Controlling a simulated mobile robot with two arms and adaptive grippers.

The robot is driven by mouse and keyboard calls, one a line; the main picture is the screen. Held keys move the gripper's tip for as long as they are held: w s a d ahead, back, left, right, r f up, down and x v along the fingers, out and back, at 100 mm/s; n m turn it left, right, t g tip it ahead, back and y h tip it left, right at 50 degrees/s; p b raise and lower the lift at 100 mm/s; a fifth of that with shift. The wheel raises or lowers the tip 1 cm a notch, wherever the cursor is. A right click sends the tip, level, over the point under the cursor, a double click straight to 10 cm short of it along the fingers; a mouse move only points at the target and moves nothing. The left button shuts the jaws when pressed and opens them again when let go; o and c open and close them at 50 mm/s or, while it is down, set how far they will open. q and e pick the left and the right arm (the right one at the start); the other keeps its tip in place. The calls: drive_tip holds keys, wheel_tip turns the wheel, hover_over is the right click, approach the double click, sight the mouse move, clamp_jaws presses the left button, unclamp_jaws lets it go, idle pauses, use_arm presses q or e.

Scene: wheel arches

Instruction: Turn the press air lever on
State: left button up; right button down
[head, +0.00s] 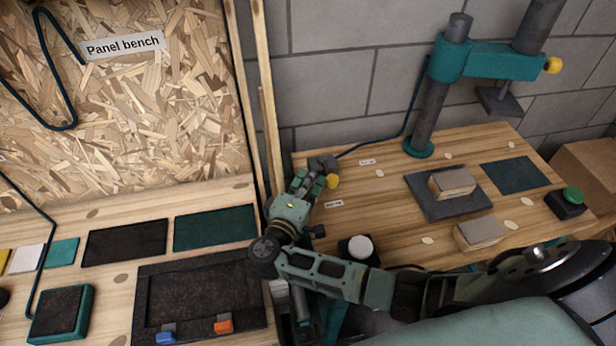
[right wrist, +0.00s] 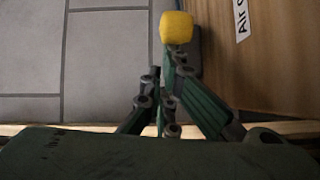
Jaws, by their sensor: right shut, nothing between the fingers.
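The press air lever shows as a yellow knob (head: 332,181) beside a dark valve block (head: 322,164) at the left edge of the press bench. In the right wrist view the yellow knob (right wrist: 176,27) is at top centre, just beyond my fingertips. My right gripper (head: 311,176) is shut and empty, with its tips right beside the knob. It also shows in the right wrist view (right wrist: 174,58). Whether the tips touch the knob I cannot tell. My left gripper is not in view.
A partly cut-off label (right wrist: 241,18) reads "Air o". The teal press (head: 480,62) stands at the back of the wooden bench, with blocks (head: 480,233) and a green button (head: 573,195) to the right. A white round knob (head: 360,247) is near my forearm. A panel bench lies left.

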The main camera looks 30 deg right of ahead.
drive_tip(key=shift+s+d, duration=0.9)
drive_tip(key=shift+d, duration=0.1)
drive_tip(key=shift+s+d, duration=0.35)
drive_tip(key=shift+d, duration=0.25)
drive_tip(key=shift+w, duration=0.1)
